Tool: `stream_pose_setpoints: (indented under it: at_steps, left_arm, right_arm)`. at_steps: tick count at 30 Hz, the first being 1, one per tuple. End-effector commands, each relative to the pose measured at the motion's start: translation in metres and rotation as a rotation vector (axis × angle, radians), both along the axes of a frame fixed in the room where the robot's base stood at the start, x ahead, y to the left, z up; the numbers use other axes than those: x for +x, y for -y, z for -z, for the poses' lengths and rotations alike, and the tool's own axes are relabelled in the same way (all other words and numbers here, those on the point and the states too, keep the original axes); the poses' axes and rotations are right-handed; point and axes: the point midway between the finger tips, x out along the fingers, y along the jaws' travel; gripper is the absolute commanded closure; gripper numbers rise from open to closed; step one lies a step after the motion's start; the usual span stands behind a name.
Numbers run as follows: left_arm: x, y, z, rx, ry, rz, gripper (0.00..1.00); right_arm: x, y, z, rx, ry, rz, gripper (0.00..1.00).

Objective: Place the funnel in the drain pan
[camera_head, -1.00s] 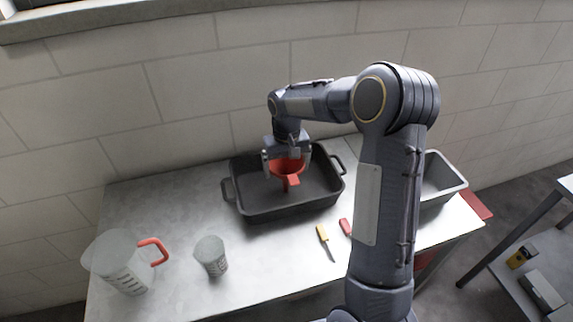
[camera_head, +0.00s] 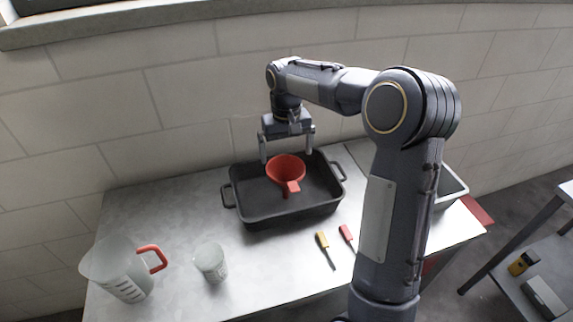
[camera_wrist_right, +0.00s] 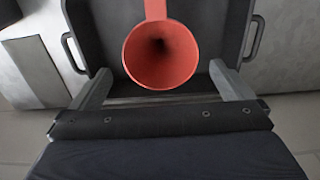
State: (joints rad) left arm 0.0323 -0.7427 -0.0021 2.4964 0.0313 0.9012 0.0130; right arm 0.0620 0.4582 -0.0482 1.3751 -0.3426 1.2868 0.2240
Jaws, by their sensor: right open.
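The red funnel (camera_head: 286,170) stands inside the black drain pan (camera_head: 288,212) on the table, its wide mouth facing up and its tab toward the front. In the right wrist view the funnel (camera_wrist_right: 160,55) shows its open mouth, with the pan (camera_wrist_right: 100,25) around it. My right gripper (camera_head: 289,156) is open and empty, above and behind the funnel, with its fingers apart on either side and not touching it. The funnel's lower tip is mostly hidden by its cone and tab. My left gripper is not in view.
A clear jug with a red handle (camera_head: 125,270) and a clear measuring cup (camera_head: 211,262) stand at the front left. Yellow-handled (camera_head: 322,241) and red-handled (camera_head: 346,233) tools lie before the pan. A grey bin (camera_head: 449,187) is partly behind my arm.

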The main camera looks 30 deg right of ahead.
Motion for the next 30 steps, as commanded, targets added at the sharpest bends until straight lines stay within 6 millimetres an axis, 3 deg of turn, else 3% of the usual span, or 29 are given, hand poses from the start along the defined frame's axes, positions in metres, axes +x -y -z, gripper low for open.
stream_pose_setpoints:
  at_steps: [3,8,11,14,20,24,27,30]
  left_arm:
    - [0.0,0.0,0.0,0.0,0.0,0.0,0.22]
    - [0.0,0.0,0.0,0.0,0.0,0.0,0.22]
    - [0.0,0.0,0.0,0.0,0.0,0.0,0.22]
    - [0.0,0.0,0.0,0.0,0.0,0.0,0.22]
    - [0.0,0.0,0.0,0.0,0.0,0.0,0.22]
    - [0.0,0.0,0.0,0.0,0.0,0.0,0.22]
    - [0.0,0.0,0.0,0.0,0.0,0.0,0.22]
    - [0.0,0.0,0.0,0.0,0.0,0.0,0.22]
  right_arm:
    - [0.001,-0.001,-0.021,0.001,0.002,-0.001,0.0]
    - [-0.001,0.0,-0.036,0.002,0.001,-0.001,0.0]
    - [-0.011,-0.002,-0.046,0.017,0.02,-0.006,0.0]
    - [-0.039,-0.008,-0.06,0.055,0.07,-0.018,0.0]
    - [-0.136,-0.039,-0.077,0.171,0.236,-0.058,0.0]
    - [-0.201,-0.068,-0.066,0.239,0.357,-0.078,0.0]
    - [-0.236,-0.087,-0.05,0.274,0.427,-0.084,0.0]
    - [-0.259,-0.101,-0.035,0.295,0.475,-0.085,0.0]
